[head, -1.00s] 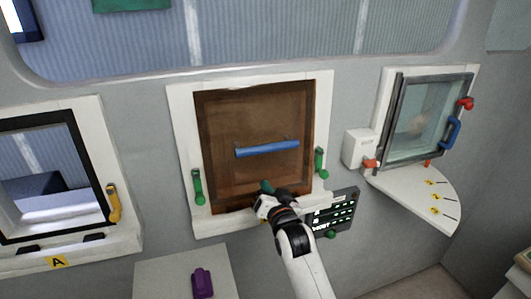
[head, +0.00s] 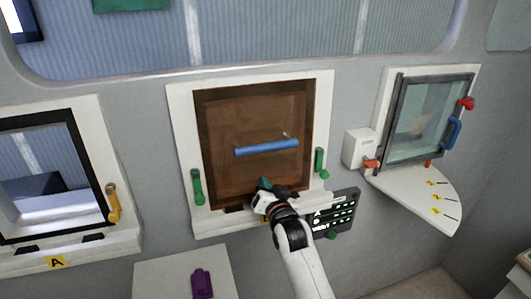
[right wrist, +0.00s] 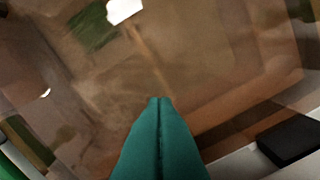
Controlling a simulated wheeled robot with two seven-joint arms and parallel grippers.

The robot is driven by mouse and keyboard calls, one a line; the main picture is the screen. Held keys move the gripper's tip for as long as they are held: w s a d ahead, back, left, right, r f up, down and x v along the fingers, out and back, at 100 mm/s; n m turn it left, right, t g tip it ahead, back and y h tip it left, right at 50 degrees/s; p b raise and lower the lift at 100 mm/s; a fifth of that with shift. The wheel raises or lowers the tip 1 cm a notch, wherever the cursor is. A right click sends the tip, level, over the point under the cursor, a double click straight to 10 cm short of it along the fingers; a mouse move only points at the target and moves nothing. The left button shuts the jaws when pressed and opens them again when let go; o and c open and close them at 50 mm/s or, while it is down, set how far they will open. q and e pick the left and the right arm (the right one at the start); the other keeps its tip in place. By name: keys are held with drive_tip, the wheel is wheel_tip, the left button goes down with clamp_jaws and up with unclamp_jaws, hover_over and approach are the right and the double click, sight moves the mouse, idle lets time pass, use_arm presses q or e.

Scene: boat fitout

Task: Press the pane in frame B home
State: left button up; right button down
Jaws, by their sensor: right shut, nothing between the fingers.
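The brown tinted pane (head: 225,120) with a blue bar handle (head: 266,147) sits in the middle white frame (head: 322,110); its own letter label is not readable. A green latch stands on the left (head: 198,187) and another on the right (head: 320,162) of this frame. My right gripper (head: 263,184) is at the pane's lower edge, its teal fingers shut and empty. In the right wrist view the closed fingertips (right wrist: 160,99) point at the brown pane (right wrist: 200,60), which fills most of the picture; contact cannot be told. My left gripper is out of view.
Frame A (head: 120,235) with a yellow latch (head: 113,202) is at left. A glazed window with a dark frame (head: 391,120) and a white quarter-round shelf (head: 410,196) are at right. A dark panel (head: 335,212) is beside my wrist. A purple object (head: 202,284) lies on a white surface below.

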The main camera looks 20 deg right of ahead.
idle(0.4)
drive_tip(key=shift+s+r+p, duration=0.1)
drive_tip(key=shift+s+p, duration=0.7)
drive_tip(key=shift+s, duration=0.1)
drive_tip(key=s+p, duration=0.4)
drive_tip(key=s, duration=0.3)
drive_tip(key=shift+d+r, duration=0.15)
drive_tip(key=shift+r, duration=0.05)
drive_tip(key=shift+f, duration=0.1)
